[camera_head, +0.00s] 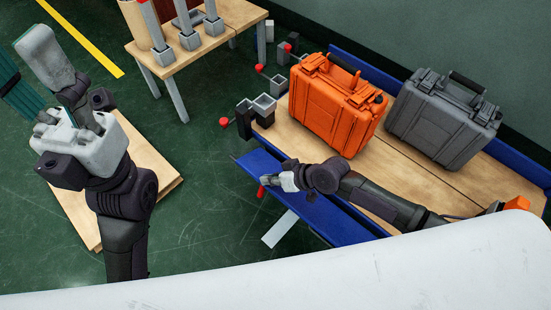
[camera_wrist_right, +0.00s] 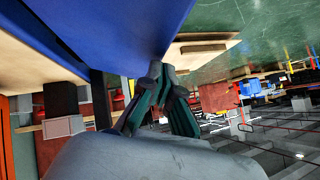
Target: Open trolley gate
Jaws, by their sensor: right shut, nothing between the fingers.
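The trolley has a wooden top (camera_head: 430,170) and a long blue gate panel (camera_head: 335,218) along its near side, which leans outward from the top. In the right wrist view the blue panel (camera_wrist_right: 120,30) fills the upper left. My right gripper (camera_head: 266,180) is shut and empty, over the panel near its left end. In the right wrist view its fingertips (camera_wrist_right: 162,70) are together close to the panel's edge; I cannot tell whether they touch it. My left gripper (camera_head: 14,88) is partly cut off at the left edge, away from the trolley; its opening is unclear.
An orange case (camera_head: 335,105) and a grey case (camera_head: 440,118) stand on the trolley. Red-knobbed levers (camera_head: 224,122) and grey brackets (camera_head: 264,104) sit at its left end. A wooden table (camera_head: 215,40) stands behind, and a wooden board (camera_head: 155,165) lies under my left arm. Green floor lies between.

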